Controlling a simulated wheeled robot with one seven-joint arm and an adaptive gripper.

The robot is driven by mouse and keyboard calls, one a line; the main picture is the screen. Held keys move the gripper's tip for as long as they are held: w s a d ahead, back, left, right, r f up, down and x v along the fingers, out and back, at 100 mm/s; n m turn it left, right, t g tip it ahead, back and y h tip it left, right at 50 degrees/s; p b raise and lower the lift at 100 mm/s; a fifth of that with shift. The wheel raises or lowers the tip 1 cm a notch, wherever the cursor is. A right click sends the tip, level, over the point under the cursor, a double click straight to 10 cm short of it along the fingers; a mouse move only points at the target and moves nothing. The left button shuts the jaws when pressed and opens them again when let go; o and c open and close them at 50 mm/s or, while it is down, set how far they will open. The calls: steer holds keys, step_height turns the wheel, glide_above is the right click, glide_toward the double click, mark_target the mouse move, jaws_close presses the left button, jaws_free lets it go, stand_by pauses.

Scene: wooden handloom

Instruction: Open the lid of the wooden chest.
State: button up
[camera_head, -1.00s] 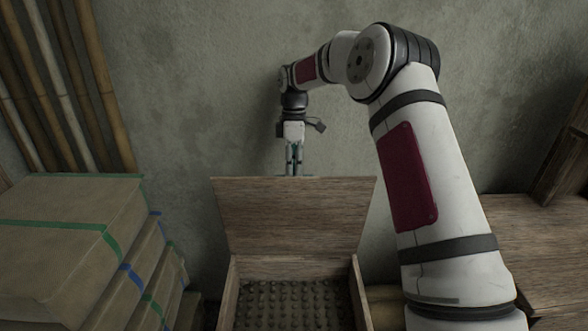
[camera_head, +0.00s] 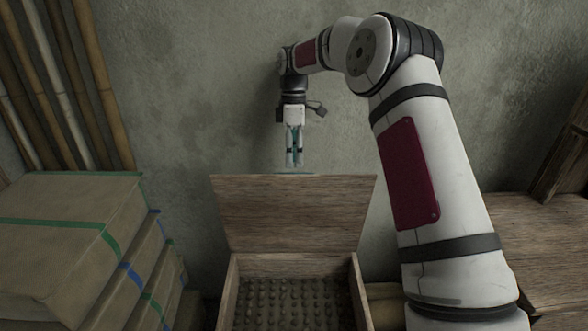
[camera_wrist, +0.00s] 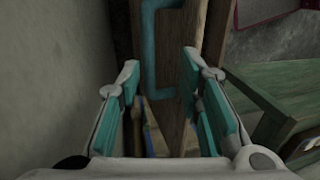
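The wooden chest (camera_head: 228,292) stands against the wall with its lid (camera_head: 290,212) raised, tilted back upright. The inside shows a dark bottom with rows of small round bumps. My gripper (camera_head: 295,165) points down just above the middle of the lid's top edge, with a small gap between them. In the wrist view my gripper (camera_wrist: 162,75) has its two teal-padded fingers apart with nothing held between them. Beyond the fingertips are a wooden panel (camera_wrist: 190,65), seemingly the lid, and a teal handle (camera_wrist: 152,45). The lid's back is hidden in the head view.
Stacked wrapped packages (camera_head: 70,230) with green and blue bands stand left of the chest. Bamboo poles (camera_head: 60,85) lean on the wall behind them. A wooden surface (camera_head: 535,245) lies at the right. The wall (camera_head: 220,90) is close behind the lid.

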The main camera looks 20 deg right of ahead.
steer(key=shift+s+v, duration=0.2)
steer(key=shift+v, duration=0.75)
steer(key=shift+s+v, duration=0.2)
steer(key=shift+v, duration=0.7)
steer(key=shift+a+r, duration=0.1)
steer(key=shift+a, duration=0.05)
steer(key=shift+s+r, duration=0.1)
steer(key=shift+r, duration=0.05)
steer(key=s+a+r+m+t+h, duration=0.1)
steer(key=s+a+r+m, duration=0.15)
steer(key=s+r, duration=0.65)
steer(key=s+a+r+m+t+h, duration=0.1)
steer(key=s+r+m, duration=0.3)
steer(key=s, duration=0.9)
steer(key=s+f+m+t+y, duration=0.1)
steer(key=s+f+m, duration=0.3)
steer(key=s, duration=0.9)
steer(key=s+f+m+t, duration=0.1)
steer(key=s+f+m, duration=0.25)
steer(key=s, duration=0.85)
step_height(320, 180, up, 16)
steer(key=t+p, duration=0.2)
steer(key=p, duration=1.2)
steer(key=shift+t, duration=0.3)
